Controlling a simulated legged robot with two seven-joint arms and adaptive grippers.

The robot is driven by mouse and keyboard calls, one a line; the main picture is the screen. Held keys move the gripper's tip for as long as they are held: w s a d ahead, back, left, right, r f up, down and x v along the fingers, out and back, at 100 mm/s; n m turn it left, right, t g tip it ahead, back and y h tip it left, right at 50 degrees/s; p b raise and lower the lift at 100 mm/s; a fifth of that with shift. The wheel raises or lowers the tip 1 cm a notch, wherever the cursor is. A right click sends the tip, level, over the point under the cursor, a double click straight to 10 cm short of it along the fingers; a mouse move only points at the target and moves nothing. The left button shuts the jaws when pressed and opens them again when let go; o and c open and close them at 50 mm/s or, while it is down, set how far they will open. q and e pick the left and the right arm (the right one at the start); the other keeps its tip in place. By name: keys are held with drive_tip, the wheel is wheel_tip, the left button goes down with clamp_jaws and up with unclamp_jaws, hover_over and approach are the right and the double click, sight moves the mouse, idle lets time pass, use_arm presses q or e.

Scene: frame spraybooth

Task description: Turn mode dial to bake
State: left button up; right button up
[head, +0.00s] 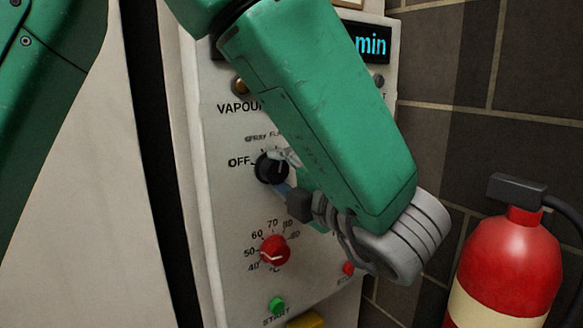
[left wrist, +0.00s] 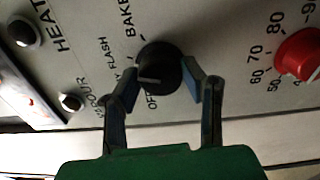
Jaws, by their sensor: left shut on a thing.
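The black mode dial (head: 271,168) is on the pale control panel (head: 215,215), with OFF printed to its left in the head view. In the left wrist view the same dial (left wrist: 167,70) sits between labels OFF, FLASH and BAKE. Its white mark is on the left side, roughly between OFF and FLASH. My left gripper (left wrist: 160,82) is shut on the dial, one finger on each side. In the head view my left gripper (head: 284,178) reaches it from the lower right, and my forearm hides part of the panel. My right gripper is not in view.
A red temperature knob (head: 274,250) is just below the dial, with a green START button (head: 277,305) and a small red button (head: 348,268) lower down. A display (head: 372,46) is above. A red fire extinguisher (head: 508,262) stands at right, before a dark tiled wall.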

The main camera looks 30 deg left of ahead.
use_arm(q)
drive_tip(key=m+p, duration=0.1)
drive_tip(key=m, duration=0.2)
drive_tip(key=m+p, duration=0.1)
drive_tip(key=shift+a+r+p, duration=0.2)
drive_tip(key=shift+r+p, duration=0.05)
drive_tip(key=shift+p, duration=0.1)
drive_tip(key=m+p, duration=0.4)
drive_tip(key=m, duration=0.1)
drive_tip(key=shift+m, duration=0.3)
drive_tip(key=shift+w+a, duration=0.1)
drive_tip(key=o, duration=1)
drive_tip(key=shift+o, duration=0.8)
drive_tip(key=shift+w+a+f, duration=0.1)
drive_tip(key=shift+a, duration=0.05)
drive_tip(key=shift+w+a+f, duration=0.1)
drive_tip(key=shift+a+f, duration=0.05)
drive_tip(key=shift+a, duration=0.2)
